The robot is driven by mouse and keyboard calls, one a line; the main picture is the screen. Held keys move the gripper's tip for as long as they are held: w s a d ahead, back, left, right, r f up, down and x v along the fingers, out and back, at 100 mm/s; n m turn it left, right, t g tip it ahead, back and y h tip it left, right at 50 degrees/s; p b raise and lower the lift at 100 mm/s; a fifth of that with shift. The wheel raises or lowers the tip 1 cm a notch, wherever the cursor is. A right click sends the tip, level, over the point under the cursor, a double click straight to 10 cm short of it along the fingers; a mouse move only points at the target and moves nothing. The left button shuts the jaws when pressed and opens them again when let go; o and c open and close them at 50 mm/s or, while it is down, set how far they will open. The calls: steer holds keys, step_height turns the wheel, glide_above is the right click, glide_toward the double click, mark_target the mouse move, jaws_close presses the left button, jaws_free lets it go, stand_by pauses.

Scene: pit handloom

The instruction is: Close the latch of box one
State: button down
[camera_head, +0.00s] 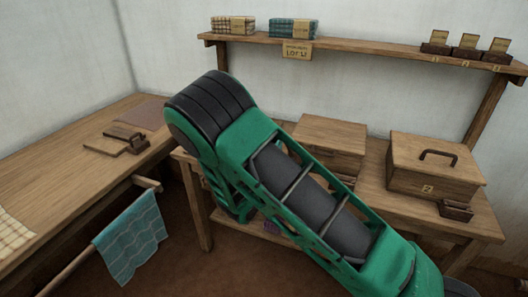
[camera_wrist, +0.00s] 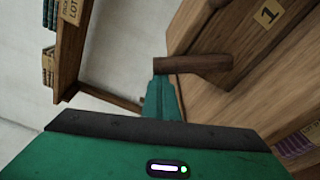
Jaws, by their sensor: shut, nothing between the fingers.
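Box one (camera_wrist: 245,40) shows at the upper right of the wrist view, with a tan tag (camera_wrist: 267,14) marked 1 on its wooden face. A dark brown bar (camera_wrist: 190,64) sticks out to the left from it; I cannot tell whether this is the latch or a handle. My gripper (camera_wrist: 161,98) is shut and empty, its teal tip just below the bar's left end; I cannot tell if they touch. In the head view box one (camera_head: 330,132) stands on the bench, its lower left side hidden by my arm.
Box two (camera_head: 430,168), with a top handle, stands to the right of box one. A small dark holder (camera_head: 456,210) sits in front of it. A wall shelf (camera_head: 365,48) runs above. A side table (camera_head: 70,150) and hanging teal cloth (camera_head: 130,235) are at the left.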

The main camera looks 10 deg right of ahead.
steer(key=shift+s+d+r+m, duration=0.55)
steer(key=shift+s+d+r, duration=0.1)
steer(key=shift+d, duration=0.3)
steer(key=shift+s+d+r+m, duration=0.55)
steer(key=shift+s+d+r, duration=0.1)
steer(key=shift+d, duration=0.25)
steer(key=shift+d, duration=0.1)
steer(key=v, duration=1)
steer(key=shift+s+a, duration=0.25)
steer(key=shift+s, duration=0.1)
steer(key=shift+w+f, duration=0.1)
steer(key=shift+f, duration=0.05)
steer(key=x, duration=0.7)
steer(key=shift+w+d, duration=0.15)
steer(key=shift+d, duration=0.05)
